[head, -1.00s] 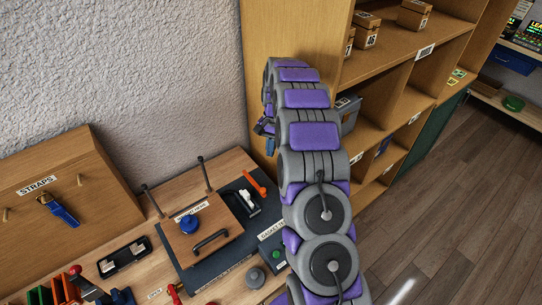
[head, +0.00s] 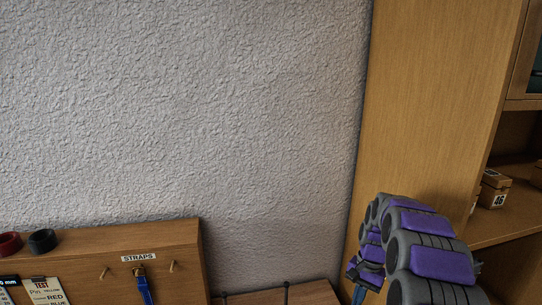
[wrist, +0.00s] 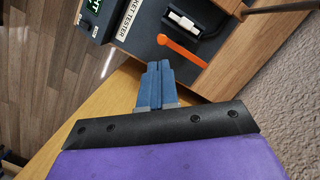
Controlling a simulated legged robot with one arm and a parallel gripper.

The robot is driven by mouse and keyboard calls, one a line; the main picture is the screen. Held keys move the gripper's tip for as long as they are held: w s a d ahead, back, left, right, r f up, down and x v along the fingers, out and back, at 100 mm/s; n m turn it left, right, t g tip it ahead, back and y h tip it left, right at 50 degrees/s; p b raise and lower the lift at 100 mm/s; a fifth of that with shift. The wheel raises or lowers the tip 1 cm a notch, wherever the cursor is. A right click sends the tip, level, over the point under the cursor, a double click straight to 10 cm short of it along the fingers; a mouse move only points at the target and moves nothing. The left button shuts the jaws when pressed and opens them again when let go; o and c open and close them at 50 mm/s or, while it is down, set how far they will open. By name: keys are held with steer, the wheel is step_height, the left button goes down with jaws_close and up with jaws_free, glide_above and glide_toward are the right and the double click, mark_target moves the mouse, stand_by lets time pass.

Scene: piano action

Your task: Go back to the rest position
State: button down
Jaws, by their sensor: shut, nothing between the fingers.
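My gripper (wrist: 158,66) shows in the wrist view with its two blue fingers together and nothing between them. It points toward a dark tester panel (wrist: 140,45) with an orange lever (wrist: 183,50), without visibly holding either. In the head view my gripper (head: 359,292) is small at the lower edge, beside the wooden cabinet side (head: 425,110). My purple and grey arm fills the lower right there. How far the fingers are from the bench is hard to tell.
A wooden board labelled STRAPS (head: 170,240) with a blue strap (head: 144,285) stands at the lower left. A textured wall (head: 180,110) fills the middle. Shelves with a small numbered box (head: 494,188) are at the right. The wrist view shows wooden floor (wrist: 40,60).

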steer(key=s+a+r+n+h+b, duration=0.1)
steer(key=s+a+r+n+b, duration=0.3)
steer(key=s, duration=0.9)
steer(key=s+a+r+n, duration=0.25)
steer(key=s+a, duration=0.35)
steer(key=s, duration=0.8)
steer(key=s+f+n+b, duration=0.1)
steer(key=s+f, duration=0.1)
steer(key=s, duration=0.9)
steer(key=shift+a+f+h, duration=0.35)
steer(key=shift+a+h, duration=0.05)
